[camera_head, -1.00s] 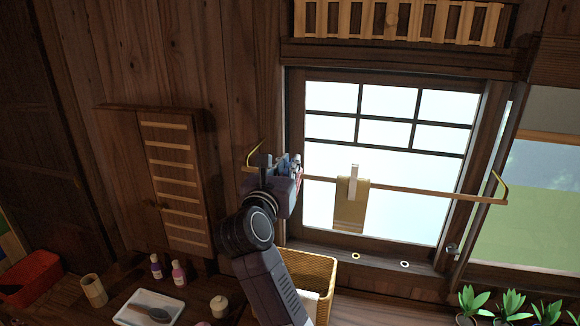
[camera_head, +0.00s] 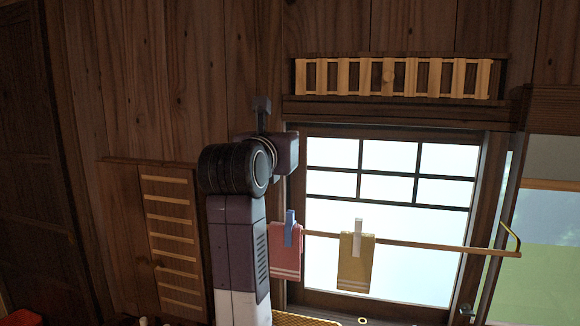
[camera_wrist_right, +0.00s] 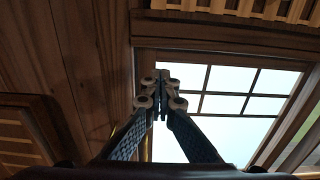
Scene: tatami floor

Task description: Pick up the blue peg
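The blue peg (camera_head: 290,228) is clipped upright over a pink cloth (camera_head: 285,262) on the hanging rod, at the window's left side in the head view. My right arm rises just left of it. Its wrist is above and left of the peg, and in the head view the fingers are hidden behind the wrist. In the right wrist view my right gripper (camera_wrist_right: 160,84) has its fingertips together with nothing seen between them. It points at the wall and the window's upper left corner. The peg does not show in that view. My left gripper is out of view.
A wooden rod (camera_head: 425,244) runs across the window. A white peg (camera_head: 357,238) holds a tan cloth (camera_head: 352,268) on it, to the right. A slatted wooden panel (camera_head: 172,240) is on the wall left of my arm. A wooden lattice (camera_head: 390,77) sits above the window.

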